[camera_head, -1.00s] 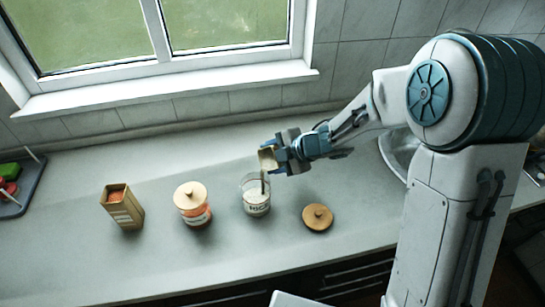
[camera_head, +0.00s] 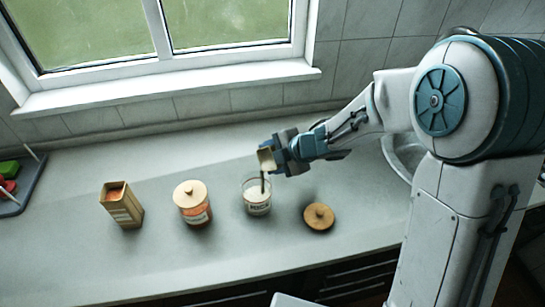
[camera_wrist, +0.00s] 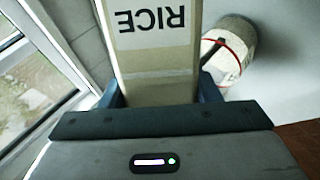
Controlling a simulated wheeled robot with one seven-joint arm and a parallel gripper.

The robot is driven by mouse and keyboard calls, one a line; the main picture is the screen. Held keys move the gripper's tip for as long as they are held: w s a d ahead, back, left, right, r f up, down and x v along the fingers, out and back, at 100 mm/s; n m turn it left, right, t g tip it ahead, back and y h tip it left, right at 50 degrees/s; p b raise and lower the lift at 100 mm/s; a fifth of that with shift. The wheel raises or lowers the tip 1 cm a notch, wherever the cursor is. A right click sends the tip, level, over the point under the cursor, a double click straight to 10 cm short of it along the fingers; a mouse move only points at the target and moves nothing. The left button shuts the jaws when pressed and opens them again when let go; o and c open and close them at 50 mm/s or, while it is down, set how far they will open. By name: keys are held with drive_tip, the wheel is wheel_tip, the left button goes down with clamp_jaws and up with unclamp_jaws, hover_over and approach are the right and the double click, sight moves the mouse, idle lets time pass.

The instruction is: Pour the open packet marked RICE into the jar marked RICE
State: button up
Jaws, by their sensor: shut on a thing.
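The RICE packet (camera_wrist: 155,45) is held in my gripper (camera_head: 280,158), which is shut on it. In the head view the packet (camera_head: 266,157) is tipped over the glass jar marked RICE (camera_head: 258,205), its mouth facing down and left. A dark streak runs from the packet's mouth into the jar. The jar stands upright, is open and has pale contents in it. The jar also shows in the wrist view (camera_wrist: 232,50), partly hidden behind the packet. A round wooden lid (camera_head: 319,216) lies on the counter right of the jar.
A second jar (camera_head: 192,203) with orange contents and a wooden lid on stands left of the RICE jar. An open packet with reddish contents (camera_head: 122,206) stands further left. A dark tray (camera_head: 28,185) is at the far left, a sink (camera_head: 400,160) at the right. The front counter is clear.

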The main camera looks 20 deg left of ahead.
drive_tip(key=shift+s+a+r+n+t+b, duration=0.15)
drive_tip(key=shift+s+a+n+t+b, duration=0.2)
drive_tip(key=shift+s+b, duration=0.35)
idle(0.4)
drive_tip(key=shift+s+a+r+n+t+h+b, duration=0.15)
drive_tip(key=shift+s+n+t+h+b, duration=0.1)
drive_tip(key=shift+t+h+b, duration=0.35)
drive_tip(key=shift+s+a+r+n+t+h+b, duration=0.1)
drive_tip(key=shift+n+t+h+b, duration=0.2)
drive_tip(key=shift+b, duration=0.5)
idle(0.7)
drive_tip(key=shift+r, duration=0.1)
drive_tip(key=shift+r+g+y+p, duration=0.2)
drive_tip(key=shift+g+y+p, duration=0.1)
drive_tip(key=shift+p, duration=0.6)
drive_tip(key=p, duration=0.2)
drive_tip(key=m+g+p, duration=0.1)
drive_tip(key=p, duration=0.1)
drive_tip(key=shift+r+y, duration=0.25)
drive_tip(key=shift+y, duration=0.15)
drive_tip(key=m+g+p, duration=0.1)
drive_tip(key=p, duration=0.2)
drive_tip(key=shift+r+y, duration=0.15)
drive_tip(key=shift+y, duration=0.25)
drive_tip(key=shift+g+p, duration=0.35)
drive_tip(key=shift+p, duration=0.05)
